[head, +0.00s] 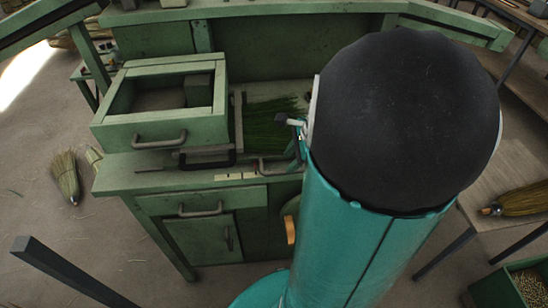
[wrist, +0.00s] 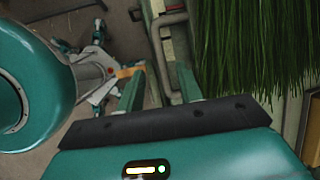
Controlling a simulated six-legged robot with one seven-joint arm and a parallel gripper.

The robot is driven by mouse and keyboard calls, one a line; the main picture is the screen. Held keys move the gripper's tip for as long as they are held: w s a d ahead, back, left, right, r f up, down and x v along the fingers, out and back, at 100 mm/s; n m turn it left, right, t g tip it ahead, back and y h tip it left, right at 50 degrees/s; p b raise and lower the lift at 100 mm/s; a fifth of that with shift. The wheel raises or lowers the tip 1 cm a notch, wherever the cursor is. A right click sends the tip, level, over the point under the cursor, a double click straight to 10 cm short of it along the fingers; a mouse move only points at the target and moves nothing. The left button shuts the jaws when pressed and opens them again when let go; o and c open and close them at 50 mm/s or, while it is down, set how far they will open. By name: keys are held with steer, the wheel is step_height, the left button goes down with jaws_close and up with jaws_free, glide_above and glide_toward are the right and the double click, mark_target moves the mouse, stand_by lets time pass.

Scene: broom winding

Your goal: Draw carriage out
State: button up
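A green workbench (head: 215,185) holds a bed of green bristles (head: 270,120), which also fills the right of the wrist view (wrist: 255,45). A grey bar handle (head: 268,167) sits at the bench's front edge below the bristles, probably the carriage's handle. In the wrist view, a grey handle (wrist: 158,42) stands close ahead of my gripper (wrist: 158,88). The two green fingers are apart, one each side of the handle's lower part. I cannot tell whether they touch it. In the head view my arm hides most of the gripper.
A raised green box (head: 165,115) with a handle stands left of the bristles. Below are a drawer (head: 200,205) and a cupboard door. A table with a broom (head: 520,200) stands right.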

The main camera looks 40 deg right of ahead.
mark_target(280, 171)
steer(key=x, duration=0.5)
steer(key=shift+w+f, duration=0.1)
steer(key=shift+f, duration=0.05)
steer(key=shift+c, duration=0.3)
jaws_close()
